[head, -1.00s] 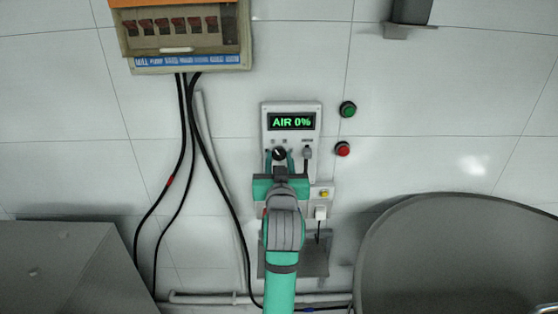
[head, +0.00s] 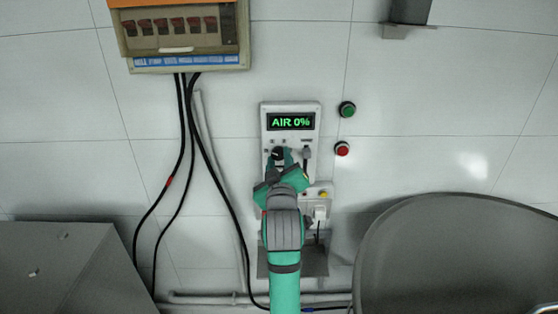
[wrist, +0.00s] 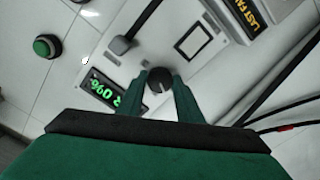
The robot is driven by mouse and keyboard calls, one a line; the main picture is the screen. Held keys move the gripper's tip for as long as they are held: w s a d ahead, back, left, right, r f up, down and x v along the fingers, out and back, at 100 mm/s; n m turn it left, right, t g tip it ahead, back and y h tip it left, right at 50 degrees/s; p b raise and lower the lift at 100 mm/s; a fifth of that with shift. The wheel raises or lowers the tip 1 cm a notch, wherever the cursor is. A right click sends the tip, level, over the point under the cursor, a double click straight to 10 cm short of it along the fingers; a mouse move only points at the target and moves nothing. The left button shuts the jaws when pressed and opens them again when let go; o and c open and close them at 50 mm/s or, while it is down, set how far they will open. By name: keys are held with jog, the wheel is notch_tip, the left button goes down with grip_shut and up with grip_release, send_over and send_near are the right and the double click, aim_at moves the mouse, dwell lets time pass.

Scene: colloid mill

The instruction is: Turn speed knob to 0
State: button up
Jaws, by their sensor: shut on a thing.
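The speed knob (head: 277,153) is a small black round knob under the display on the white control panel (head: 291,107). In the wrist view the black knob (wrist: 160,80) sits between the two green fingers. My gripper (head: 279,158) is shut on it, with the hand tilted in the head view; it also shows in the wrist view (wrist: 161,88). The green display (head: 291,122) reads "AIR 0%". The fingers partly hide the knob, and I cannot read its pointer clearly.
A grey-black plug or lever (head: 307,153) is close right of the knob. Green (head: 347,109) and red (head: 342,149) buttons are on the wall farther right. Black cables (head: 207,165) hang at left. A large grey vessel (head: 460,255) fills the lower right.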

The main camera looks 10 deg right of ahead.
jog(key=n, duration=0.3)
jog(key=shift+w+r+n, duration=0.1)
jog(key=shift+n, duration=0.3)
jog(key=shift+d+n, duration=0.2)
jog(key=shift+n, duration=0.5)
jog(key=shift+a, duration=0.15)
jog(key=o, duration=1)
jog(key=shift+o, duration=0.2)
jog(key=shift+s, duration=0.2)
